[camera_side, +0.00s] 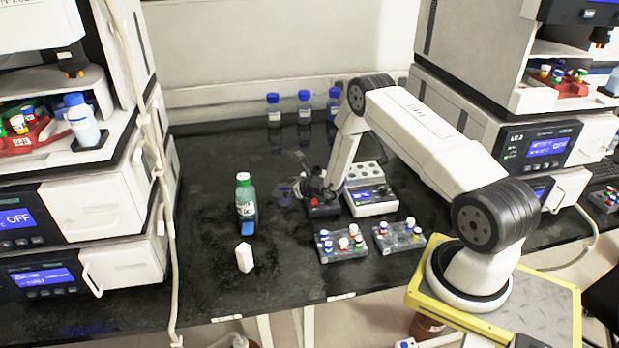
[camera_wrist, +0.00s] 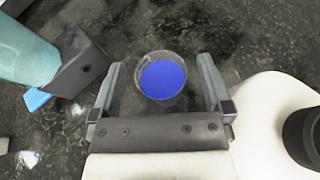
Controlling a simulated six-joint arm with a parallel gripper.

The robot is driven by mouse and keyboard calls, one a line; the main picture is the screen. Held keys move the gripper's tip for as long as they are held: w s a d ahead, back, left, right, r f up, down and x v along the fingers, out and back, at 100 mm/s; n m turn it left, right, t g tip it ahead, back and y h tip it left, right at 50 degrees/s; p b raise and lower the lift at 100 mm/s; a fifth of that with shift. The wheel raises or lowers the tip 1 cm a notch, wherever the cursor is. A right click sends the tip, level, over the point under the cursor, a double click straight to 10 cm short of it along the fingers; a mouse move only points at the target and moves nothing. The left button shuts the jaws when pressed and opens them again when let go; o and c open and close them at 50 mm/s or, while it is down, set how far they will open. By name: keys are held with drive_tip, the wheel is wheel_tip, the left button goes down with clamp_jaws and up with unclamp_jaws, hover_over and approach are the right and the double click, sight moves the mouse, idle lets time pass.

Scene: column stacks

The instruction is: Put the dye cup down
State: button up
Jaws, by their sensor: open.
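The dye cup (camera_wrist: 162,78) is a clear round cup with bright blue liquid, seen from above in the wrist view. It appears upright, on the dark bench. My gripper (camera_wrist: 160,66) is open, with one finger on each side of the cup and a visible gap to each. In the side view my gripper (camera_side: 303,182) is low over the middle of the bench. The cup shows there only as a faint bluish shape (camera_side: 285,192) beside the fingers, partly hard to make out.
A green-capped bottle (camera_side: 245,200) stands left of my gripper and shows teal in the wrist view (camera_wrist: 25,48). A white block-shaped device (camera_side: 368,195) stands to the right. Two vial racks (camera_side: 340,254) (camera_side: 388,246) are in front. Several blue-capped bottles (camera_side: 304,108) stand behind. The front-left bench is mostly clear.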

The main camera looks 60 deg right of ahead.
drive_tip(key=shift+v, duration=4.65)
drive_tip(key=s+a+r+n+g+y, duration=0.2)
drive_tip(key=a+r+n+g+y, duration=0.15)
drive_tip(key=a+n, duration=0.45)
drive_tip(key=s+a+r+n+g+y, duration=0.1)
drive_tip(key=a+r+n+g+y, duration=0.3)
drive_tip(key=a, duration=0.6)
drive_tip(key=s+a+r+n+g+h, duration=0.1)
drive_tip(key=s+r+n, duration=0.4)
drive_tip(key=n, duration=0.7)
drive_tip(key=s+a+r+n+g+h, duration=0.2)
drive_tip(key=s+a+r+n+h, duration=0.2)
drive_tip(key=s+n, duration=0.5)
drive_tip(key=n+h, duration=0.2)
drive_tip(key=n, duration=0.1)
drive_tip(key=shift+a+r, duration=0.15)
drive_tip(key=shift+r, duration=0.2)
